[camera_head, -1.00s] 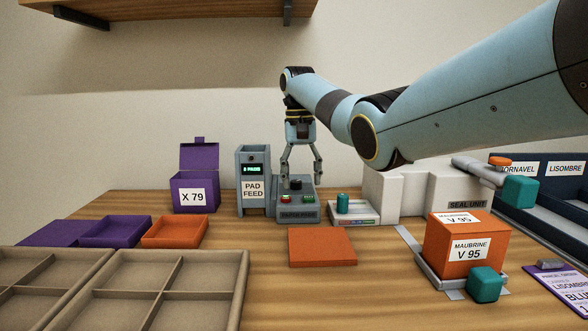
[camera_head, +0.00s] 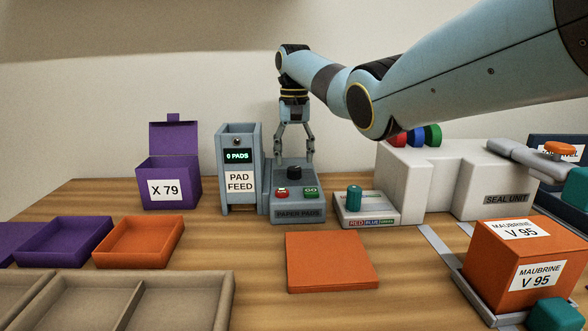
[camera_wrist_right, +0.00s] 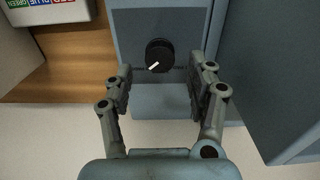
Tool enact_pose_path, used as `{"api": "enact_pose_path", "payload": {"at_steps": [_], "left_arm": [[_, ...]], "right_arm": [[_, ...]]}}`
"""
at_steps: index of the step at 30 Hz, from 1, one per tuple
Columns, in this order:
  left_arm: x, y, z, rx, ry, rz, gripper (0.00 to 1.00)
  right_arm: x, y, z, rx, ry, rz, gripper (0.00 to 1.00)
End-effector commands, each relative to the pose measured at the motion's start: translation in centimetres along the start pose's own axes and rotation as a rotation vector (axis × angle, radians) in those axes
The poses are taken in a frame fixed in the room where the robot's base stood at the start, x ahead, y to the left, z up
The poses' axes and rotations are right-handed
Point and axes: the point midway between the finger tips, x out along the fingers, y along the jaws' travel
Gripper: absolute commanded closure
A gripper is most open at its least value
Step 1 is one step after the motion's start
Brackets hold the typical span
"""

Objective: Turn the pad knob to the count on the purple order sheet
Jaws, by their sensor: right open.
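The black pad knob (camera_head: 294,172) sits on the grey paper pads unit (camera_head: 298,195), above a red button (camera_head: 281,193) and a green GO button (camera_head: 310,191). The pad feed tower (camera_head: 239,190) beside it reads 0 PADS. In the right wrist view the knob (camera_wrist_right: 160,56) has a white pointer mark toward the lower left. My right gripper (camera_head: 294,158) is open, pointing down above the knob; its fingers (camera_wrist_right: 160,88) are apart, with the knob just beyond them and untouched. The purple order sheet is not visible now. My left gripper is not in view.
A purple box (camera_head: 168,180) marked X 79 stands left of the tower. An orange slab (camera_head: 330,262) lies in front. A teal-knob colour selector (camera_head: 366,208), the white seal unit (camera_head: 450,180) and an orange MAUBRINE V 95 box (camera_head: 520,262) are to the right.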

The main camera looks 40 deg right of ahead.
Motion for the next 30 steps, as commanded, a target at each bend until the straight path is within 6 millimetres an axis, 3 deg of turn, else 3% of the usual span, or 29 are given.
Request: {"api": "enact_pose_path", "payload": {"at_steps": [6, 17, 30], "left_arm": [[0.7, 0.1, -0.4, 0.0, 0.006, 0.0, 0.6], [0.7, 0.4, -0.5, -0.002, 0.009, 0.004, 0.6], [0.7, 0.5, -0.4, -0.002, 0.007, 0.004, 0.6]], "right_arm": [[2.9, 0.0, 0.0, 0.0, 0.0, 0.0, 0.43], [3.4, 0.0, 0.0, 0.0, 0.002, 0.0, 0.43], [3.3, 0.0, 0.0, 0.0, 0.002, 0.0, 0.98]]}}
